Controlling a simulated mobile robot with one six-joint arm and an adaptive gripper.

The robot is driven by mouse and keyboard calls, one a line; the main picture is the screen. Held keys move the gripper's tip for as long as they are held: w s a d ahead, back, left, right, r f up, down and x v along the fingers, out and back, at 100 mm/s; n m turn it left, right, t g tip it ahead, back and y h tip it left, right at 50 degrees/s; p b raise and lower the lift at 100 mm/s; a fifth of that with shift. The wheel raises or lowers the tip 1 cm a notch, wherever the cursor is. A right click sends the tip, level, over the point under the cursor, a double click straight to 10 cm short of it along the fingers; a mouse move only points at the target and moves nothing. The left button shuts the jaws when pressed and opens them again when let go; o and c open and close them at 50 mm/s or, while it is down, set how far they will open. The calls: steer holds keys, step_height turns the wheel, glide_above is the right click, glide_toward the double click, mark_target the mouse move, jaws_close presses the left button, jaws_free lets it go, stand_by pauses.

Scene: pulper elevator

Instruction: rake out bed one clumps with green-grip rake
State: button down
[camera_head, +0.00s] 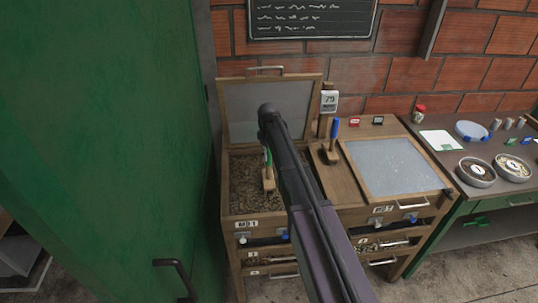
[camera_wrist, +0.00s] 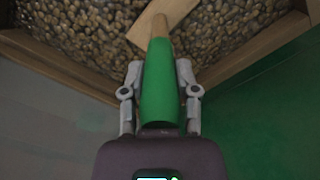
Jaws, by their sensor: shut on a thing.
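The green-grip rake (camera_head: 268,177) is upright in bed one (camera_head: 228,187), the left bed under a raised lid. Its wooden head is at or in the brown beans, and I cannot tell how deep. In the wrist view my gripper (camera_wrist: 160,88) is shut on the green grip (camera_wrist: 158,75), one finger on each side. The wooden head (camera_wrist: 165,20) shows beyond it over the beans (camera_wrist: 90,35). My arm hides the right part of bed one in the head view. I cannot make out separate clumps.
A blue-grip tool (camera_head: 334,140) stands on the wood between the beds. The right bed's grey lid (camera_head: 392,167) is closed. A green door or panel (camera_head: 110,130) stands close on the left. A side table (camera_head: 450,165) holds bowls and small items.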

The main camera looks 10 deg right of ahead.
steer(key=shift+a, duration=0.15)
steer(key=shift+a, duration=1.75)
steer(key=shift+a, duration=1.55)
steer(key=shift+s, duration=0.75)
steer(key=shift+d, duration=0.15)
